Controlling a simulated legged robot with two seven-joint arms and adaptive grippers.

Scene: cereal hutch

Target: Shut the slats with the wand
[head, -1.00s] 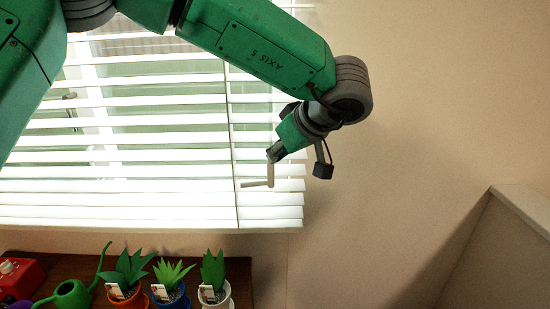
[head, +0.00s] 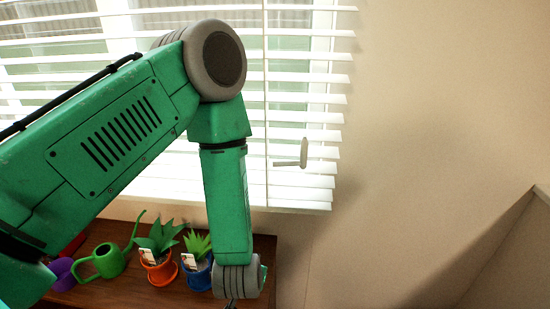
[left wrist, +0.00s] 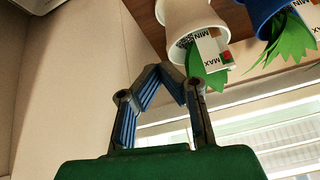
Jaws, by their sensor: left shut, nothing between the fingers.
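The window blind's white slats (head: 300,120) are tilted open, with light and green showing through the gaps. My left arm reaches down in front of the blind to the left of the wand. In the head view its gripper is mostly cut off at the bottom edge. In the left wrist view my left gripper (left wrist: 163,72) is shut and empty, beside a white pot (left wrist: 190,25). The blind (left wrist: 280,135) shows there at lower right. My right gripper is not in view.
On the brown shelf (head: 115,292) stand a green watering can (head: 108,261), an orange pot (head: 160,270) and a blue pot (head: 197,274) with plants. My arm is close to the blue pot. The wall right of the wand is clear.

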